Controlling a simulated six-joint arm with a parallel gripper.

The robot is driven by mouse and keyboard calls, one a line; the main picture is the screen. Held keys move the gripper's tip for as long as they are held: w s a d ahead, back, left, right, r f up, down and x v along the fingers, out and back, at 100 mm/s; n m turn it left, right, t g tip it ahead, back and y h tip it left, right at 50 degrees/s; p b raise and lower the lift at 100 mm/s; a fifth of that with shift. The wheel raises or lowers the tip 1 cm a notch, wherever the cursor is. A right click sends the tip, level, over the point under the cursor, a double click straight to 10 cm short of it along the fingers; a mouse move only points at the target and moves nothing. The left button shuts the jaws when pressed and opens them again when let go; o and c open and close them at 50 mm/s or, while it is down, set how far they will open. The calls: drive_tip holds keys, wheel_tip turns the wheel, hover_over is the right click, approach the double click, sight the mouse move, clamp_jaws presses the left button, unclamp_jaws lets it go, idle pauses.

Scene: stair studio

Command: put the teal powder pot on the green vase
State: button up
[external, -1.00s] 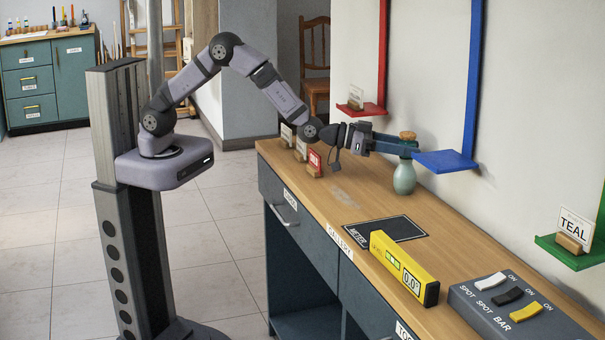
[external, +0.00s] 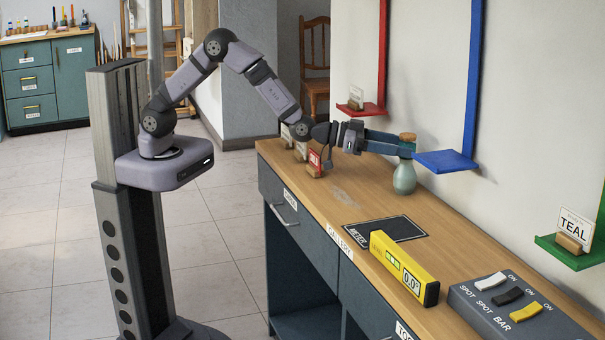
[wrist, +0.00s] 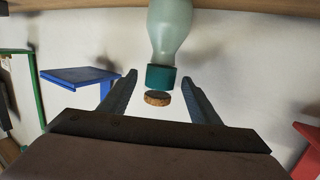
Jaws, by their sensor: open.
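The green vase (external: 404,180) stands upright on the bench. In the wrist view, which looks upside down, the vase (wrist: 170,30) hangs from the top. The teal powder pot (wrist: 160,77) sits at the vase's mouth, its cork lid (wrist: 157,98) pointing away from the vase. In the external view the cork (external: 407,137) shows above my fingers, which mostly hide the pot. My gripper (wrist: 158,78) is open, with its fingertips on either side of the pot and visible gaps to it. It also shows in the external view (external: 408,147).
A blue shelf (external: 446,161) is close right of the vase. A red shelf (external: 362,109) is behind my wrist. A green shelf (external: 575,252) with a TEAL card (external: 573,228) is at right. A yellow level (external: 403,268) and switch box (external: 520,308) lie in front.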

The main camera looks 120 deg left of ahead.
drive_tip(key=b+v, duration=0.1)
drive_tip(key=v, duration=0.9)
drive_tip(key=s+d+f+g+h+p, duration=0.1)
drive_tip(key=s+f, duration=0.1)
drive_tip(key=s+d+f+g+h, duration=0.1)
drive_tip(key=s+d+f+g, duration=0.1)
drive_tip(key=s+d+f+m+g+h+p, duration=0.1)
drive_tip(key=s+d+f+g, duration=0.1)
drive_tip(key=s, duration=0.1)
drive_tip(key=shift+d+p, duration=0.2)
drive_tip(key=shift+p, duration=0.1)
drive_tip(key=s+d+f+m+g+h+b, duration=0.1)
drive_tip(key=s+d+f+g, duration=0.2)
drive_tip(key=s, duration=0.6)
drive_tip(key=s+f+m+g+b, duration=0.1)
drive_tip(key=s+f+g, duration=0.3)
drive_tip(key=s, duration=0.6)
drive_tip(key=s+d+f+m+g+h+b, duration=0.1)
drive_tip(key=s+d+f+g, duration=0.2)
drive_tip(key=s, duration=0.6)
wheel_tip(320, 180, up, 15)
drive_tip(key=p, duration=1.5)
drive_tip(key=shift+w+a, duration=0.2)
drive_tip(key=shift+a, duration=0.2)
